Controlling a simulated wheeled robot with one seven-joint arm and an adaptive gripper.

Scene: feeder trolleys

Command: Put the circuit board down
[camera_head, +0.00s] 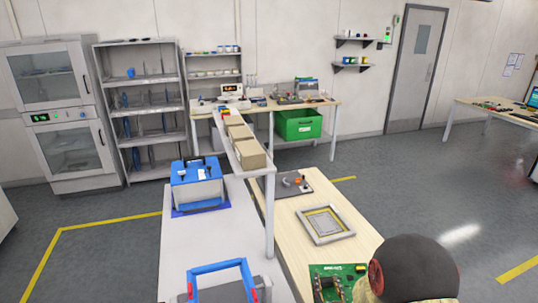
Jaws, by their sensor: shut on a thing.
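The green circuit board (325,270) shows at the bottom of the head view, right of centre, cut off by the lower edge. The dark rounded end of my arm is just to its right and hides part of it. My gripper (345,289) shows only in small part, as dark shapes over the board; it is shut on the board. I cannot tell whether the board touches the bench below. A grey frame-like fixture (326,223) with a yellowish inner border lies on the wooden bench (290,211), beyond the board.
A blue device (196,184) and a blue-framed fixture (220,283) stand left. Bare wood surrounds the grey fixture.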

